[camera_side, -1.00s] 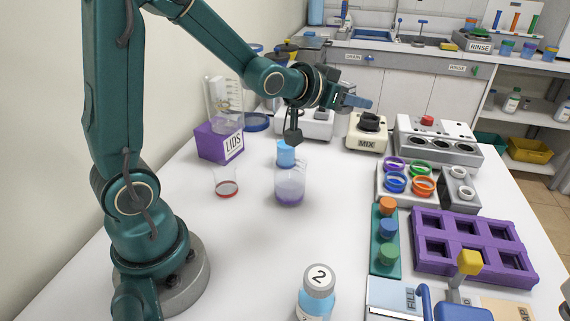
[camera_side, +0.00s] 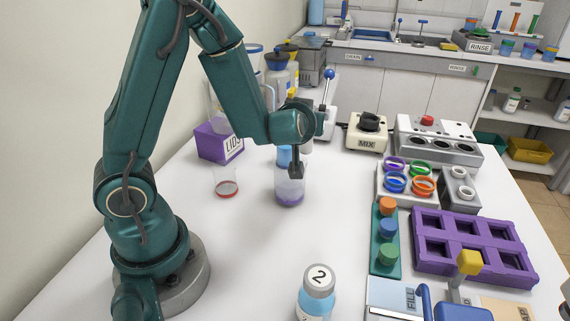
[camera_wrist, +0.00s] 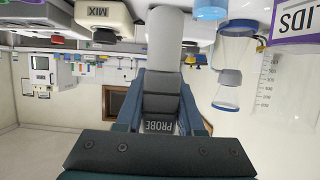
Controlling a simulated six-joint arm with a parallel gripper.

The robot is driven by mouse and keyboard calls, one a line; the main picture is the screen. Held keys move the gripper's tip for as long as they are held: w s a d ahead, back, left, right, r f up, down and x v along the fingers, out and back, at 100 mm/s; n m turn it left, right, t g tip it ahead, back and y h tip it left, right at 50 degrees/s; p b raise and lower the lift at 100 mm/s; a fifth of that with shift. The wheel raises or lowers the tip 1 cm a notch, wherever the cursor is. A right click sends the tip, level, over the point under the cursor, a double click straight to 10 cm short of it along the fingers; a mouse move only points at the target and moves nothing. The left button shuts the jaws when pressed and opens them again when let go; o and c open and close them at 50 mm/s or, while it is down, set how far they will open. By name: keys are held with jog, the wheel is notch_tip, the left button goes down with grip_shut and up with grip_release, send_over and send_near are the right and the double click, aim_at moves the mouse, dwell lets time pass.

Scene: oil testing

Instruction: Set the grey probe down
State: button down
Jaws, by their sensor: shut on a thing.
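The grey probe (camera_wrist: 163,92) is in the wrist view, with a dark body marked PROBE and a light grey cylinder reaching away from me. My gripper (camera_wrist: 163,84) is shut on its dark body, one blue finger on each side. The lettering appears upside down. In the side view my wrist (camera_side: 294,127) is above the table, behind and over the beaker with purple liquid (camera_side: 290,197).
A MIX device (camera_side: 367,132) stands right of my wrist. A purple LIDS box (camera_side: 217,142) and a beaker with red liquid (camera_side: 227,186) are at left. A purple rack (camera_side: 474,246) and bottle 2 (camera_side: 317,291) are nearer.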

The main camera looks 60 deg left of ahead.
jog(key=shift+w+d+f, duration=0.8)
jog(key=shift+d+f, duration=0.25)
jog(key=shift+f, duration=0.4)
jog(key=shift+w+d+f, duration=0.8)
jog(key=shift+d+f, duration=0.2)
jog(key=shift+f, duration=0.45)
jog(key=shift+w+d+f, duration=0.8)
jog(key=shift+d+f, duration=0.25)
jog(key=shift+f, duration=0.4)
jog(key=shift+f, duration=0.15)
jog(key=c, duration=0.5)
grip_release()
